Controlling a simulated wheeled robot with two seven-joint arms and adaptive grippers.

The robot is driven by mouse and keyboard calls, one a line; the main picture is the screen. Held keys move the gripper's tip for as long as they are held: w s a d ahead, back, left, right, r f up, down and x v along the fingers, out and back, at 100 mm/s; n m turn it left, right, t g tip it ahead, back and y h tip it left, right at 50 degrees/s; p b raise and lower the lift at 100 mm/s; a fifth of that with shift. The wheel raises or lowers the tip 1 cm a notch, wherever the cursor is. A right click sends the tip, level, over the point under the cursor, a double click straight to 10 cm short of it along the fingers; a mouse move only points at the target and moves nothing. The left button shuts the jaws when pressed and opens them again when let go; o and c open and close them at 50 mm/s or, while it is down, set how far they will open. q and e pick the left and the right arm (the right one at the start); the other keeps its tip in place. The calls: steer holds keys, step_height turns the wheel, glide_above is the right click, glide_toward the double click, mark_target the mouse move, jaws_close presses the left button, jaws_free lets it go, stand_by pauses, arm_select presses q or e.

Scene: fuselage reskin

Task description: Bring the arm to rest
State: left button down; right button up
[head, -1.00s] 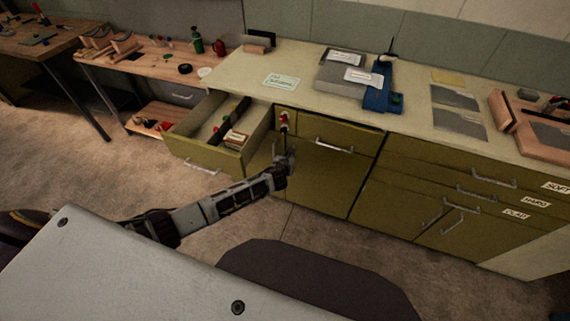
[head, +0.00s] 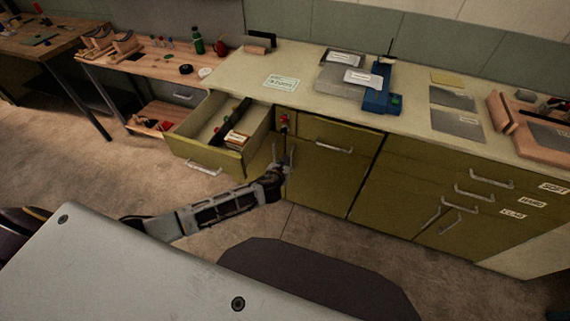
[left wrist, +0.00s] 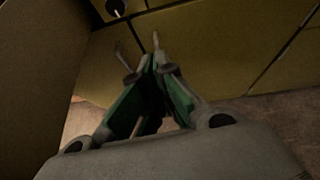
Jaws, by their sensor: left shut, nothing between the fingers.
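My left arm (head: 215,212) reaches in from the left, low in front of the green cabinet. My left gripper (head: 283,152) is shut and empty, beside the open drawer and just below a small red-and-white item (head: 284,122) on the cabinet front. In the left wrist view, the gripper (left wrist: 150,68) shows its green inner pads converging, with nothing between them. Whether the fingertips touch the cabinet front cannot be told. My right gripper is not in view.
An open drawer (head: 205,158) with a small box (head: 236,138) juts out left of the gripper. Cabinet doors (head: 325,180) with handles stand to its right. The worktop (head: 300,97) holds a blue device (head: 380,98) and grey sheets. Floor (head: 310,235) is free in front.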

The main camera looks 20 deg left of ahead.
arm_select(q)
steer(key=shift+s+r, duration=0.1)
steer(key=shift+s, duration=0.05)
steer(key=s+a+f+n+g, duration=0.4)
steer(key=s+f+n, duration=0.5)
steer(key=f, duration=0.6)
steer(key=s+a+f+n+g, duration=0.2)
steer(key=s+a+f+n, duration=0.3)
steer(key=s+f+n, duration=0.65)
steer(key=s+f+n+g, duration=0.1)
steer(key=s+f+n, duration=0.3)
steer(key=s, duration=0.6)
steer(key=s+f+n+g, duration=0.2)
steer(key=s+f+n, duration=0.2)
steer(key=s+f, duration=0.3)
steer(key=s+f+n+g, duration=0.1)
steer(key=s+f+n, duration=0.3)
steer(key=s, duration=1.1)
steer(key=shift+s+d+f+g+h, duration=0.3)
steer(key=shift+d+f+g, duration=0.1)
steer(key=shift+f, duration=0.9)
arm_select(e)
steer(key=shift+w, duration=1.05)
